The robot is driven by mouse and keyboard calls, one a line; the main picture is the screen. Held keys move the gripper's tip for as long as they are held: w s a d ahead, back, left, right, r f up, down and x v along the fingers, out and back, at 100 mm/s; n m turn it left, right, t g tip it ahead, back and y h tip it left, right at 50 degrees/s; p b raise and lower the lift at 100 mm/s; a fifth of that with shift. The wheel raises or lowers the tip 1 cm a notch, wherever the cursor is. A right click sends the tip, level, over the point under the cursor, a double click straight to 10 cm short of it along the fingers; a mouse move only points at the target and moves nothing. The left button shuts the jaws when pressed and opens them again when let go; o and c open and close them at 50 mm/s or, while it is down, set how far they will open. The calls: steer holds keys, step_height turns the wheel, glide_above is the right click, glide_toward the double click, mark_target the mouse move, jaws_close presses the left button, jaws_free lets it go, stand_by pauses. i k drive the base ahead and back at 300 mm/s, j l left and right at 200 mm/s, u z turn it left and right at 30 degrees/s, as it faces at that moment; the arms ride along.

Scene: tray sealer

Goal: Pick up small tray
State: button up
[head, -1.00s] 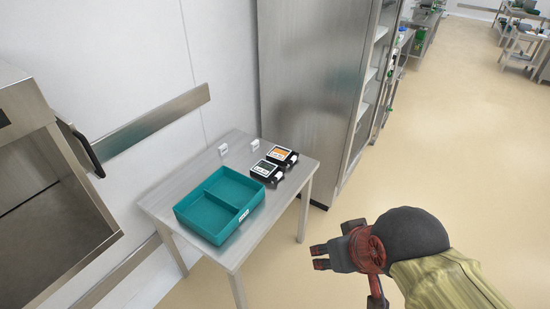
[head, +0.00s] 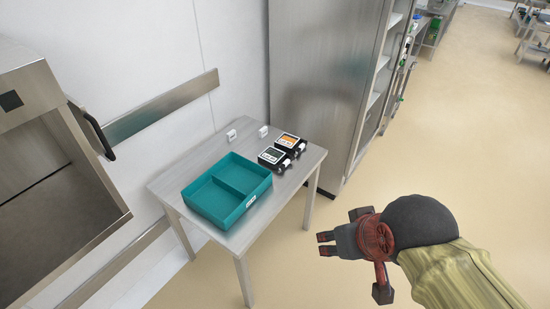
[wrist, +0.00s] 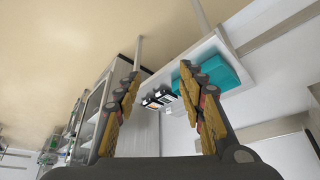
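Two small black trays lie side by side on the steel table, one with an orange top (head: 288,140) and one with a pale grey-green top (head: 271,157). Both have white labels. A larger teal tray (head: 207,217) with two compartments stands to their left. The black trays (wrist: 160,98) and the teal tray (wrist: 224,72) also show in the wrist view. My gripper (head: 326,244) is in the air to the right of the table, apart from everything. In the wrist view its fingers (wrist: 160,78) are spread wide with nothing between them.
The steel table (head: 172,186) stands against the wall. Two small white pieces (head: 232,135) sit near its back edge. A tall steel cabinet (head: 310,80) stands behind it, and a steel machine (head: 60,130) with a black handle is at the left.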

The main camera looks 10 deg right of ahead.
mark_target(272, 157)
steer(key=i+z, duration=0.4)
steer(key=i, duration=0.4)
steer(key=i+j+z, duration=0.15)
steer(key=i+z, duration=0.2)
steer(key=i, duration=0.45)
